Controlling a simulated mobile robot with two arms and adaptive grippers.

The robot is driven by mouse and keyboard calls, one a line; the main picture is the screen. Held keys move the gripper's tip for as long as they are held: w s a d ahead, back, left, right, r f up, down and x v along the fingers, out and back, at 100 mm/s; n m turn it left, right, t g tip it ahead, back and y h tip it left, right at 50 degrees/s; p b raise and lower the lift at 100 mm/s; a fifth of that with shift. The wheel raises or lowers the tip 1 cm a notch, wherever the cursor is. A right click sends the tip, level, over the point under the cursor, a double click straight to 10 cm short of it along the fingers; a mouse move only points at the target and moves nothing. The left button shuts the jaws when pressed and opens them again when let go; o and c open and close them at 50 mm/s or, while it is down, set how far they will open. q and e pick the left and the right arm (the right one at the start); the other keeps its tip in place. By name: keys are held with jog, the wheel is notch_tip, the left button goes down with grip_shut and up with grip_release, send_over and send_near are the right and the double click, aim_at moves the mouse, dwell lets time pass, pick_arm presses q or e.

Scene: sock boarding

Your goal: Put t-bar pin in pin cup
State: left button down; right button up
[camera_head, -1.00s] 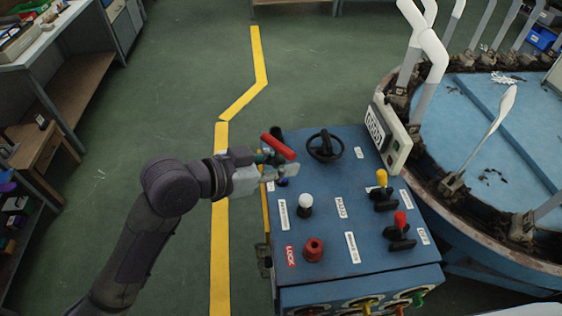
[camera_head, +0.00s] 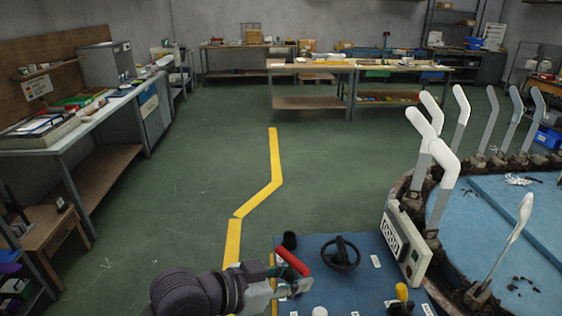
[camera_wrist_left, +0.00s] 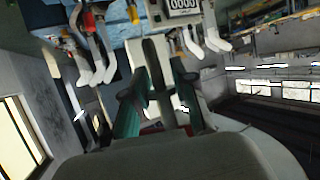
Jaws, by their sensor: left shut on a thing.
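The t-bar pin shows as a red bar (camera_head: 292,262) at the left edge of the blue console. My left gripper (camera_head: 284,284) is shut on the t-bar pin, just below the bar in the head view. A dark round cup (camera_head: 289,240), apparently the pin cup, stands at the console's far left corner, just beyond the pin. The pin appears apart from the cup, though its lower part is hidden. In the left wrist view the green-sided fingers (camera_wrist_left: 158,108) show with a little red between them. My right gripper is not in view.
A black handwheel (camera_head: 341,252) stands right of the pin on the console (camera_head: 365,290). A white knob (camera_head: 320,311) and a yellow-topped lever (camera_head: 402,292) are nearer. A counter box (camera_head: 405,245) and round blue table with white forms lie right.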

pick_arm(q)
jog(key=a+f+n+t+y, duration=0.2)
jog(key=a+n+t+y, duration=0.5)
jog(key=a, duration=1.5)
jog(key=n+y, duration=0.4)
jog(key=n, duration=0.1)
jog(key=shift+a+f+y, duration=0.3)
jog(key=shift+f+y, duration=0.1)
